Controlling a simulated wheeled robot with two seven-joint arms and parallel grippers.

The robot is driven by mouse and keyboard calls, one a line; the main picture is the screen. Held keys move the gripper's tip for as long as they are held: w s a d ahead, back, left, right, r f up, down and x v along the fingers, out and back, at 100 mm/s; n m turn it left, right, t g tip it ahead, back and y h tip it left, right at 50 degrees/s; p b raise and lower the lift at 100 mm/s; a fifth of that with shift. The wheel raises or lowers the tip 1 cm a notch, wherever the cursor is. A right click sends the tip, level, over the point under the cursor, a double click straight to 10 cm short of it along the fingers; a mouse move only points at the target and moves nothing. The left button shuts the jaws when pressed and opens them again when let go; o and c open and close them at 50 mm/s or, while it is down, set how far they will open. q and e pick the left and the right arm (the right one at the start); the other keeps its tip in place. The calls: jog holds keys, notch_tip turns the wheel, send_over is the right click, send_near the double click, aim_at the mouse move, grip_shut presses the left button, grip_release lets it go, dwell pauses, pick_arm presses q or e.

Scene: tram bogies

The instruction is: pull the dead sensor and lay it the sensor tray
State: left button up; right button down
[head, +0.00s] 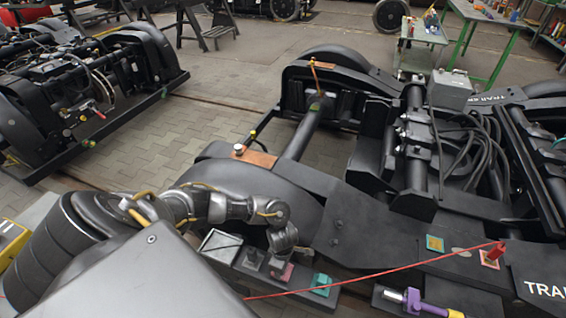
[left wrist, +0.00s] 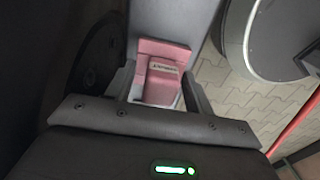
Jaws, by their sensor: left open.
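My left gripper (head: 283,258) reaches down over a pink block (head: 283,273) on a dark ledge along the near side of the bogie. In the left wrist view the pink block (left wrist: 162,80), with a small label too blurred to read, sits between the open fingers (left wrist: 160,88). I cannot tell whether they touch it. A dark block (head: 254,259) and a teal block (head: 322,283) stand beside it. Which is the dead sensor is not clear. An open box with a pale inside (head: 221,243) may be the sensor tray.
A purple and yellow tool (head: 418,302) lies at the front. The red cable (head: 370,276) stretches low across the front. A grey case (head: 450,89) stands on the bogie. Another bogie (head: 70,85) is at the left, with open paved floor (head: 150,135) between.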

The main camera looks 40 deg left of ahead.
dwell(0.6)
pick_arm(q)
grip_shut()
dwell(0.3)
jog(key=shift+r, duration=0.1)
jog(key=shift+r+p, duration=2.2)
jog(key=shift+r, duration=0.75)
